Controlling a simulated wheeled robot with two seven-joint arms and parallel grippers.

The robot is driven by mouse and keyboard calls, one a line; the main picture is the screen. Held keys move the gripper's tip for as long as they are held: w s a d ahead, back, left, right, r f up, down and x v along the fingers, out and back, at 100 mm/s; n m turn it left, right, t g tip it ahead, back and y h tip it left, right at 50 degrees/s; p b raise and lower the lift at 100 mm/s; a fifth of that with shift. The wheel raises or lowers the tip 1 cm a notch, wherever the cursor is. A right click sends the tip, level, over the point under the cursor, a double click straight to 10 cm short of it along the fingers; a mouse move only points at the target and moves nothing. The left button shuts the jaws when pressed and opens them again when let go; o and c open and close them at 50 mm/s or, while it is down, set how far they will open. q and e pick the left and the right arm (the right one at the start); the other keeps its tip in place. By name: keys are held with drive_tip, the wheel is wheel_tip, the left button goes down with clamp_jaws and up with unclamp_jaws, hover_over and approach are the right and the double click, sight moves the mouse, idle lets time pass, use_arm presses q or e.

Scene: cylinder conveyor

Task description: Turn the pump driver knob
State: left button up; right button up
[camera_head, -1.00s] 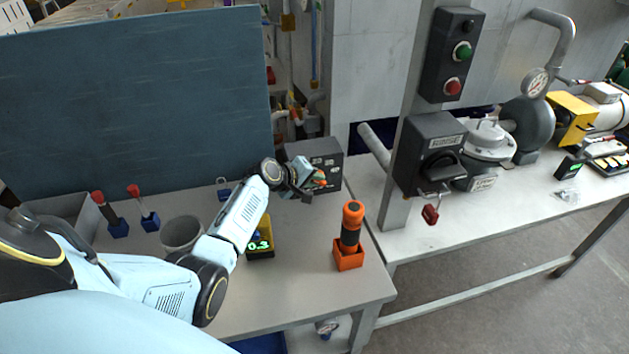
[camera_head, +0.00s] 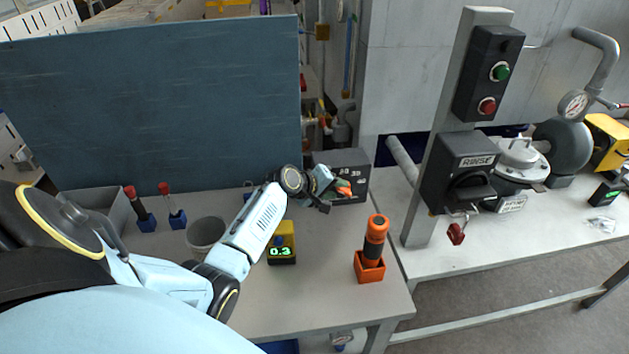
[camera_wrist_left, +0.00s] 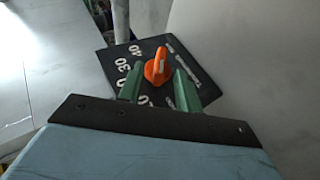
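The pump driver is a dark box (camera_head: 351,163) with white numbers, at the back right of the near bench. It also shows in the left wrist view as a dark dial panel (camera_wrist_left: 120,57) with an orange knob (camera_wrist_left: 157,66). My left gripper (camera_head: 334,191) is in front of the box. In the left wrist view its two green fingers (camera_wrist_left: 159,77) are apart, one on each side of the knob's near end. Gaps show between knob and fingers. The head view shows only part of the orange knob. My right gripper is not in view.
A yellow meter (camera_head: 284,240) reading 0.3 and an orange tool in an orange holder (camera_head: 370,268) stand near my forearm. A grey cup (camera_head: 206,234) and red-handled tools (camera_head: 171,203) are left. A RINSE switch box (camera_head: 462,172) stands on the right bench.

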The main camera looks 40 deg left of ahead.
use_arm(q)
drive_tip(key=p+v, duration=0.1)
drive_tip(key=v, duration=1)
